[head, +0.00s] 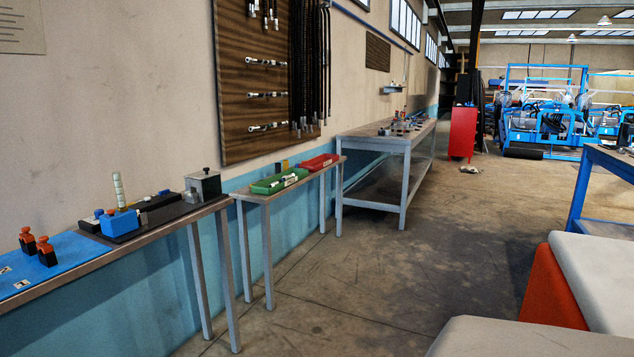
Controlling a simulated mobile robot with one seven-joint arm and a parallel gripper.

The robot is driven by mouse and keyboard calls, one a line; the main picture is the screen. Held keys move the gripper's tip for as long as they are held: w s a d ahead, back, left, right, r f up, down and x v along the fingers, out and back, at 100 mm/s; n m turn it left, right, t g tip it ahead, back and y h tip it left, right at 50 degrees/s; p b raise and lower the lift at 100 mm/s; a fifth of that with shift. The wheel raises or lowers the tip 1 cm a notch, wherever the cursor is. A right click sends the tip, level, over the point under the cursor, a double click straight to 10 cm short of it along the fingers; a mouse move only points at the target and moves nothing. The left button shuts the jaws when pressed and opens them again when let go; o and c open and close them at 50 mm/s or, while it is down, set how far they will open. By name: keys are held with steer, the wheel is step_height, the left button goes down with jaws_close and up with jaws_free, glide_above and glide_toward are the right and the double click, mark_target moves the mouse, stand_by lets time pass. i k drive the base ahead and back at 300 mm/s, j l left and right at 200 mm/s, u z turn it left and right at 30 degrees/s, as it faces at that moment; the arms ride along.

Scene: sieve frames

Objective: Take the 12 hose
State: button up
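Several long black hoses (312,60) hang at the right side of a dark wooden board (236,120) on the left wall. Their metal end fittings show near the board's lower right. Shorter hoses with metal ends (264,10) hang at the board's top, cut off by the picture edge. A few small metal fittings (267,95) lie across the board in rows. No number 12 is readable, so I cannot tell which one is the 12 hose. My gripper is not in view.
A narrow table with a green tray (278,182) and a red tray (318,162) stands below the board. Workbenches (385,138) line the wall. The concrete floor (400,250) between is clear.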

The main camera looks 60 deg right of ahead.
mark_target(285, 177)
steer(key=i+l+z, duration=0.15)
steer(key=z, duration=0.2)
steer(key=i+l+z, duration=0.1)
steer(key=z, duration=0.3)
steer(key=i+z, duration=0.6)
steer(key=i, duration=0.3)
steer(key=i+j+z, duration=0.1)
steer(key=i+z, duration=0.2)
steer(key=i, duration=0.2)
steer(key=i+j, duration=0.2)
steer(key=i, duration=0.3)
steer(key=i+j, duration=0.2)
steer(key=i, duration=0.3)
steer(key=i+l+z, duration=0.2)
steer(key=i, duration=1.15)
steer(key=i+l+z, duration=0.2)
steer(key=i, duration=1.15)
steer(key=j, duration=0.1)
